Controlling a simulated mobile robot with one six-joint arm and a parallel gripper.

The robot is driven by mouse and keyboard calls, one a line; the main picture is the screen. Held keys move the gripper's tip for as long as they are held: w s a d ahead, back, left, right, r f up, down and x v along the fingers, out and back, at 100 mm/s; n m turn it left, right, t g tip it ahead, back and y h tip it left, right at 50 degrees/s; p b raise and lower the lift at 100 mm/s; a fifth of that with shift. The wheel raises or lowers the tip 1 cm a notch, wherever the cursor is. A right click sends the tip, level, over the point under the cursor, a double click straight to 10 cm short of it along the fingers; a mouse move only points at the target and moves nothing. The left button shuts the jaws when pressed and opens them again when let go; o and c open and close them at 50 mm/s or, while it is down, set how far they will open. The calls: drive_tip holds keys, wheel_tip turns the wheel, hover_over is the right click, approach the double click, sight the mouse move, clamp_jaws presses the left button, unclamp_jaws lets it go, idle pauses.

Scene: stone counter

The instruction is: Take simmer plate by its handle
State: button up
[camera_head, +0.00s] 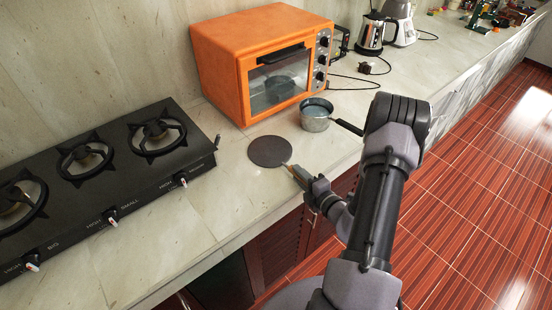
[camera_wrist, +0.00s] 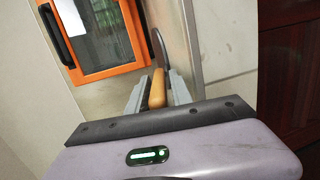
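The simmer plate (camera_head: 269,151) is a dark round disc lying on the counter in front of the orange oven. Its short, light wooden handle (camera_head: 289,167) points toward my gripper (camera_head: 296,173). In the wrist view the plate (camera_wrist: 161,47) shows as a thin dark curve, nearly edge-on. The tan handle (camera_wrist: 157,89) lies between the two grey fingers of my gripper (camera_wrist: 158,82), one on each side. The fingertips are very close to the handle. I cannot tell whether they press on it or leave a small gap.
An orange oven (camera_head: 256,57) stands behind the plate. A pot (camera_head: 316,118) with a dark handle sits to the right, near my arm. A black gas stove (camera_head: 95,170) is at left. The counter left of the plate (camera_head: 215,205) is clear.

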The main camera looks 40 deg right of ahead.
drive_tip(key=shift+w, duration=0.45)
clamp_jaws()
idle(1.1)
